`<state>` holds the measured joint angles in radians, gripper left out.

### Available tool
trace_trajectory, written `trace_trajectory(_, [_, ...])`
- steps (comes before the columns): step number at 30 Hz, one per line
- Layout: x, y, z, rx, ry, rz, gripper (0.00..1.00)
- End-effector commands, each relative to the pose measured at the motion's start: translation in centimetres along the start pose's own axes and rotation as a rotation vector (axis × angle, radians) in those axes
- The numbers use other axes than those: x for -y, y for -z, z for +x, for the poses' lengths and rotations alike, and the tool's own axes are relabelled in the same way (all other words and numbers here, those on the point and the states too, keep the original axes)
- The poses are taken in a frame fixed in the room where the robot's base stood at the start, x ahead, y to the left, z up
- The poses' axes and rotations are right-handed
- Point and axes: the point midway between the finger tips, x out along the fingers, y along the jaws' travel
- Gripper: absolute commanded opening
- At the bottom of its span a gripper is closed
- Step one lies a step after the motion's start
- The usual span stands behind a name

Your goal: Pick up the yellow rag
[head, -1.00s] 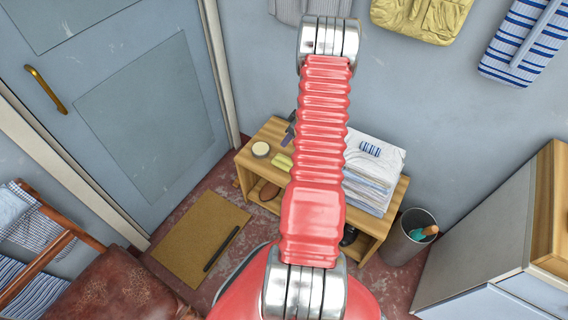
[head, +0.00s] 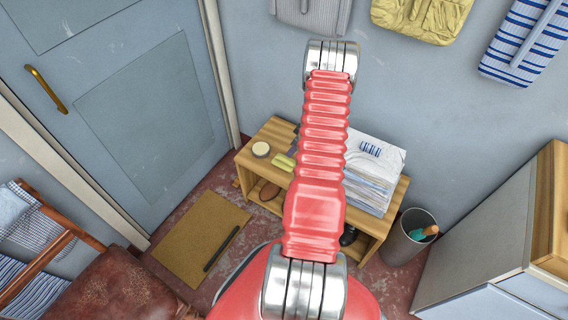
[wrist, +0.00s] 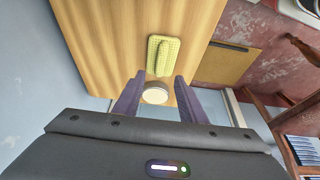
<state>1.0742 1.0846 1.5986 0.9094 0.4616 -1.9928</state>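The yellow rag (head: 284,162) lies folded on top of the wooden bench (head: 269,132), left of my arm in the head view. In the wrist view the rag (wrist: 172,52) lies flat on the wood, with a raised fold along its middle. My gripper (wrist: 160,76) is open and empty, its two purple fingers apart. The rag shows just past the fingertips, in line with the gap, and looks clear of them. In the head view my gripper is mostly hidden behind my red arm.
A round pale-topped tin (head: 261,149) stands on the bench near the rag; in the wrist view the tin (wrist: 155,93) shows between my fingers. Folded white linen (head: 372,175) is stacked on the bench's right. A grey bin (head: 401,245) stands beside it.

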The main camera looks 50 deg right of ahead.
Motion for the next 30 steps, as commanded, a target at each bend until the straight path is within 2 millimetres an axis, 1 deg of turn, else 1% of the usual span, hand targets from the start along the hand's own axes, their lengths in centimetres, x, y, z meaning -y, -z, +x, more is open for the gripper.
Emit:
trace_trajectory(1, [0.1, 0.0, 0.8, 0.001, 0.002, 0.0, 0.38])
trace_trajectory(3, [0.1, 0.0, 1.6, 0.0, 0.002, 0.001, 0.38])
trace_trajectory(10, [0.1, 0.0, 4.2, 0.0, 0.001, 0.001, 0.38])
trace_trajectory(14, [0.0, 0.0, 4.8, 0.0, 0.0, 0.001, 0.38])
trace_trajectory(25, [0.1, 0.0, 5.0, 0.0, 0.001, 0.001, 0.38])
trace_trajectory(30, [0.2, 0.0, 6.4, 0.001, 0.002, 0.001, 0.38])
